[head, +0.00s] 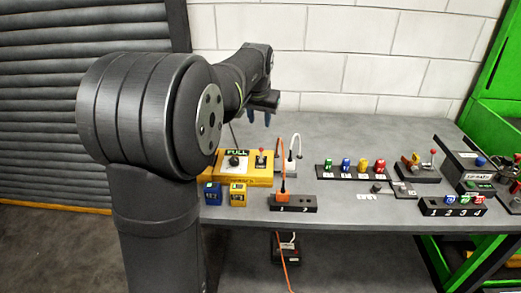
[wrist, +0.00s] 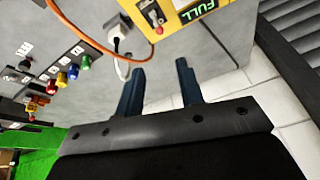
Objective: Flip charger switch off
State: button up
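The yellow charger (head: 238,179) stands on the grey bench in the head view, with a green FULL display (head: 237,152) and a black and white knob or dial (head: 234,161). Its red-tipped switch lever (head: 261,158) stands up from the dark plate on its right part. In the wrist view, the charger (wrist: 189,20) is at the top, partly cut off, with the red lever (wrist: 158,29) at its edge. My gripper (head: 259,115) is above and behind the charger, apart from it. In the wrist view, its two fingers (wrist: 161,68) are spread with nothing between them.
A blue block (head: 212,194) and a yellow block (head: 238,195) stand before the charger. A white plug and cable (head: 293,155) and an orange plug and cable (head: 282,185) are close on its right. Coloured pegs (head: 345,165) stand farther right. A white block wall (head: 330,70) is behind.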

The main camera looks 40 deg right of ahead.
aim_at(261, 149)
jog(key=x, duration=1.7)
jog(key=shift+f, duration=0.2)
jog(key=shift+c, duration=0.4)
grip_shut()
